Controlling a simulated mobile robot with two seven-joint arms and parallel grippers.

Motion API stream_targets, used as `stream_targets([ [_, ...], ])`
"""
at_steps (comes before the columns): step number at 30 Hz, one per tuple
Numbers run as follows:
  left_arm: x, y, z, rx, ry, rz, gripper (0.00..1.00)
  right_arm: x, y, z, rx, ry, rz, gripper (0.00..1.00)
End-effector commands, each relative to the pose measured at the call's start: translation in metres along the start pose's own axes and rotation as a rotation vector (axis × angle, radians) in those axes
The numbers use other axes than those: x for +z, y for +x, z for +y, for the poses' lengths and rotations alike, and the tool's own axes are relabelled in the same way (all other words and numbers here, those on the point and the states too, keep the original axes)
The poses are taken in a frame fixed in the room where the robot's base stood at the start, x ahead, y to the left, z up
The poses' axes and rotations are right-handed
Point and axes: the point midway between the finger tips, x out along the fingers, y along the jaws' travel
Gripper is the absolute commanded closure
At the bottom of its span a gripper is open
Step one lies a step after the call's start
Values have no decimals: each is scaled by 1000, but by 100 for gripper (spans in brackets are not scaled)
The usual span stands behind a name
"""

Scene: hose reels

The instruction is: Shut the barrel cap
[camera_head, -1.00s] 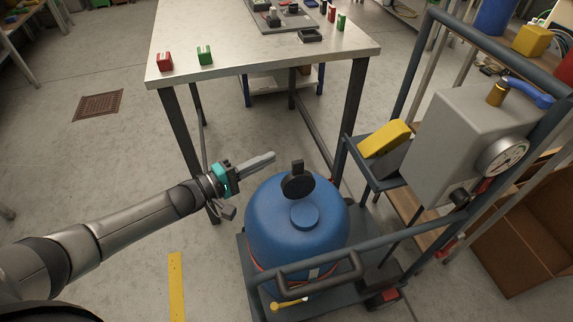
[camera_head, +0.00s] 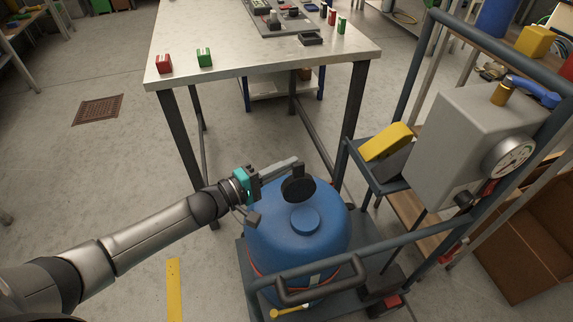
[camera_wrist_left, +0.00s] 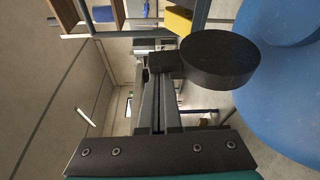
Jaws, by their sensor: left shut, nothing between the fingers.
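The blue barrel (camera_head: 300,248) stands upright on the cart. Its black round cap (camera_head: 297,190) is open, standing on edge behind the raised round blue neck (camera_head: 306,217) on the barrel's top. My left gripper (camera_head: 293,163) is shut and empty, its fingers reaching in from the left to the tab at the cap's upper edge. In the left wrist view the cap (camera_wrist_left: 220,60) is close beyond the shut fingertips (camera_wrist_left: 162,82), beside the barrel (camera_wrist_left: 285,85). I cannot tell whether the fingertips touch the cap. My right gripper is not in view.
The cart's dark tube rail (camera_head: 320,273) crosses in front of the barrel. A grey box with a gauge (camera_head: 465,130) and a yellow block (camera_head: 386,141) stand to the right. A metal-topped table (camera_head: 250,65) is behind.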

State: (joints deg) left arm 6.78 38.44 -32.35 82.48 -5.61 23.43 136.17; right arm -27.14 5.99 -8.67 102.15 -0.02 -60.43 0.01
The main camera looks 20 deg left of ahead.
Motion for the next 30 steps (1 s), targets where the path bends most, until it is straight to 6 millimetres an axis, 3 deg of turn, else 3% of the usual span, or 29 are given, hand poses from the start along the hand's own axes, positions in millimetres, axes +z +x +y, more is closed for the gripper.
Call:
stream_targets([
  [17,9,-3,2,27,69,0,100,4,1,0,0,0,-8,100],
  [30,47,-17,-1,146,411,1,100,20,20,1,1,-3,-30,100],
])
